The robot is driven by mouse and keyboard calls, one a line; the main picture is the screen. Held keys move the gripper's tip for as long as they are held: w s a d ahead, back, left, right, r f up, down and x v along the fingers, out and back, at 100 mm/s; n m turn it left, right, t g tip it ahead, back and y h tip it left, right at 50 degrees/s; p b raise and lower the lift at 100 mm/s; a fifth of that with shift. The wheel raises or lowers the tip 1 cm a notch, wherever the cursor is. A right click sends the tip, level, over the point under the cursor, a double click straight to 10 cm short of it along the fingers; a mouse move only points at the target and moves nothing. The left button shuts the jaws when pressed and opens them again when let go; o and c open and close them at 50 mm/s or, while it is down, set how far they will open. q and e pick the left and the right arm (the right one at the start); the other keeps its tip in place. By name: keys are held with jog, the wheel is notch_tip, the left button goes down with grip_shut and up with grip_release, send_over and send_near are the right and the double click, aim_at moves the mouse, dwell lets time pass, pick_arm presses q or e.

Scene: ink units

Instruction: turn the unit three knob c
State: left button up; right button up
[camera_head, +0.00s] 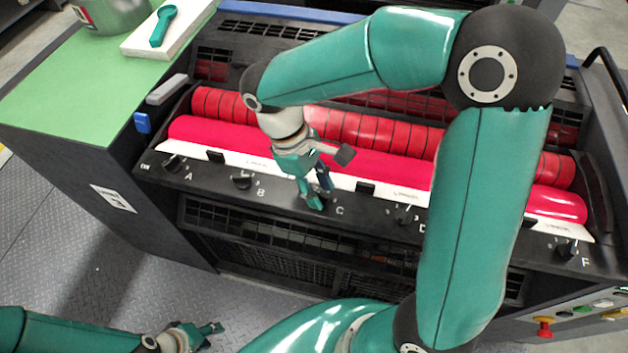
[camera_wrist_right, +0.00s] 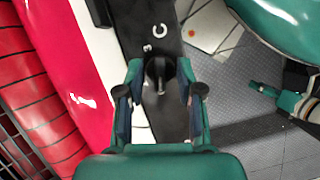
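The black panel strip (camera_head: 275,197) on the ink unit carries a row of black knobs with white letters. The knob by the letter C is mostly hidden behind my right gripper (camera_head: 319,192) in the head view. In the right wrist view, knob C (camera_wrist_right: 157,72) sits between the two fingertips of my right gripper (camera_wrist_right: 159,68), with a visible gap on each side. That gripper is open around the knob and points down at the panel. My left gripper (camera_head: 213,333) is low at the left, far from the panel, small in view; its opening is unclear.
Knob B (camera_head: 241,181) and knob D (camera_head: 405,214) flank knob C. Red rollers (camera_head: 215,133) lie behind the strip. A green-topped cabinet (camera_head: 75,90) stands left, bearing a white tray (camera_head: 135,46) with a teal tool. A red button (camera_head: 544,326) is at lower right.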

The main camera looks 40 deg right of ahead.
jog(key=v, duration=1.2)
jog(key=shift+f, duration=0.1)
